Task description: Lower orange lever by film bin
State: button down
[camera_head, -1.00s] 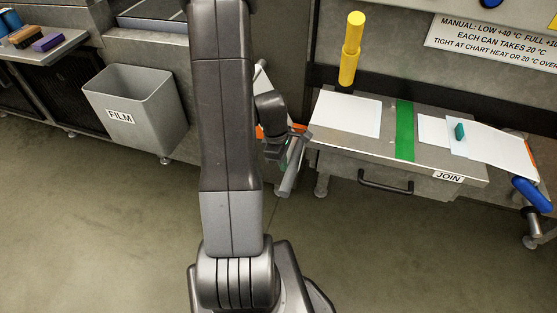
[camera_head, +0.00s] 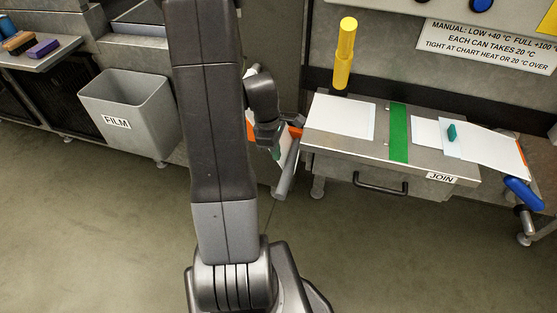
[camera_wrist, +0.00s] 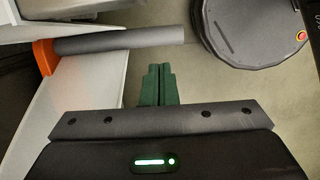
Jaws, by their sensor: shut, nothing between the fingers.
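The grey film bin (camera_head: 148,112) with its FILM label stands on the floor left of my arm. Right of my arm, an orange piece (camera_head: 295,131) joins a grey bar (camera_head: 287,170) that slants down beside the JOIN table. In the wrist view an orange end piece (camera_wrist: 45,57) carries a grey bar (camera_wrist: 120,40) pointing right. I cannot tell whether this is the lever by the bin. My gripper (camera_wrist: 157,72), with green fingers, is shut and empty; the bar lies beyond its tips, with no clear contact. In the head view the gripper (camera_head: 275,152) is partly hidden.
The JOIN table (camera_head: 350,160) holds white sheets, a green strip (camera_head: 399,132) and a small teal block (camera_head: 451,132). A yellow handle (camera_head: 344,55) stands behind it, and a blue handle (camera_head: 523,193) is at its right. The floor in front is clear.

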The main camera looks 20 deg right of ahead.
notch_tip(320, 180, up, 7)
jog(key=a, duration=0.1)
jog(key=shift+w+p, duration=0.3)
jog(key=shift+p, duration=0.15)
jog(key=f+b, duration=0.1)
jog(key=f, duration=0.3)
jog(key=d+f, duration=0.1)
jog(key=f, duration=0.4)
jog(key=s+d+f+b, duration=0.1)
jog(key=f, duration=0.3)
jog(key=shift+s+f+b, duration=0.1)
jog(key=shift+f+b, duration=0.2)
